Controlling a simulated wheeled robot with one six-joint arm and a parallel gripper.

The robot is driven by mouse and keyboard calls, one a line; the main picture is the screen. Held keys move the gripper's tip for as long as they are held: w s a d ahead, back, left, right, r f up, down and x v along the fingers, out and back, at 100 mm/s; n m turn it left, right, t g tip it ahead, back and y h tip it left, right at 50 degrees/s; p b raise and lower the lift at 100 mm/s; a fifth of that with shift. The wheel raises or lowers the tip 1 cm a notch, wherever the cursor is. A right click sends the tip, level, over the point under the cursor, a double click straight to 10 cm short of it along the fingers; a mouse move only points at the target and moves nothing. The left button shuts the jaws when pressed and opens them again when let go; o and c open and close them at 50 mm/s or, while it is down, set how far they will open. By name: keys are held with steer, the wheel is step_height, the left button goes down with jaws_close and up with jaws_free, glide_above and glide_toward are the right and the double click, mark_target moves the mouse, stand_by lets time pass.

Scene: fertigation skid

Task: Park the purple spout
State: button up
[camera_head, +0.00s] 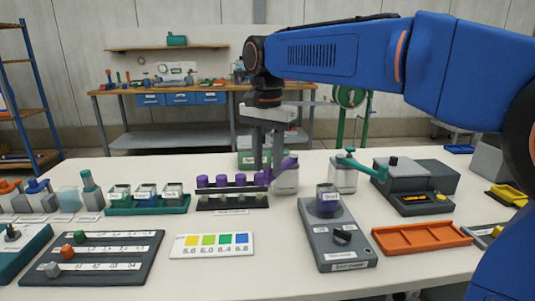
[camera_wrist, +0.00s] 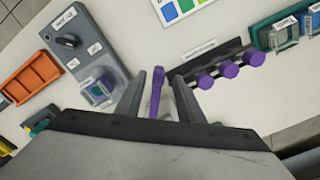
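The purple spout (camera_head: 287,163) sits on top of a clear-walled dispenser jar (camera_head: 286,183) and slants down to the left, its lower end close to the right end of the purple-capped vial rack (camera_head: 232,206). My gripper (camera_head: 267,168) points down over the spout. In the wrist view the purple spout (camera_wrist: 158,82) lies between my two fingers (camera_wrist: 160,76), with a gap visible on both sides, so the gripper looks open around it. The fingers partly hide the spout in the head view.
A second jar (camera_head: 343,178) with a green spout (camera_head: 368,168) stands to the right. In front are a grey stirrer plate (camera_head: 340,245) carrying a beaker (camera_head: 328,205), an orange tray (camera_head: 422,237) and a colour chart (camera_head: 212,245). A green rack (camera_head: 148,207) stands left. Bare table lies between them.

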step_height(320, 180, up, 17)
steer(key=shift+r, duration=0.15)
stand_by(0.5)
